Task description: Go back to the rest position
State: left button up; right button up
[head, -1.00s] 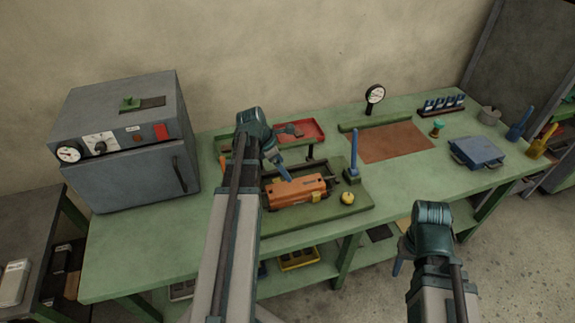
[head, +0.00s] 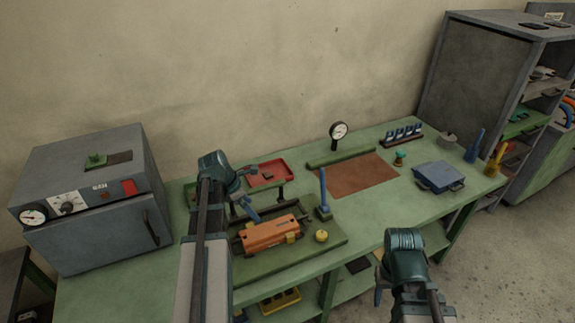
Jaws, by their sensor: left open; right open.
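My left gripper (head: 246,192) is above the back left of the green work board, near the orange roll machine (head: 269,234). Its blue fingers show partly and it holds nothing that I can see. My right gripper (head: 379,291) hangs low in front of the bench's front edge, mostly hidden behind its own wrist, away from any object.
The green bench (head: 385,215) carries a grey oven (head: 95,205) at left, a red tray (head: 270,172), a brown mat (head: 350,174), a dial gauge (head: 338,131) and a blue box (head: 438,176). A grey shelf unit (head: 480,80) stands at right. Floor is clear at lower right.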

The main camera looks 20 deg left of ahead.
pick_arm(q)
jog(key=s+d+m+g+y, duration=0.1)
jog(key=s+d+m, duration=0.3)
jog(key=d+m, duration=0.6)
jog(key=s+d+f+m+g+y, duration=0.1)
jog(key=s+d+m, duration=0.3)
jog(key=d+m, duration=0.7)
jog(key=s+d+f+m+g+y, duration=0.1)
jog(key=s+d+m, duration=0.3)
jog(key=d+m, duration=0.6)
jog(key=d+y, duration=0.1)
jog(key=d, duration=0.2)
jog(key=shift+d+f+m+g+b, duration=0.15)
jog(key=shift+m+g+b, duration=0.15)
jog(key=shift+b, duration=0.1)
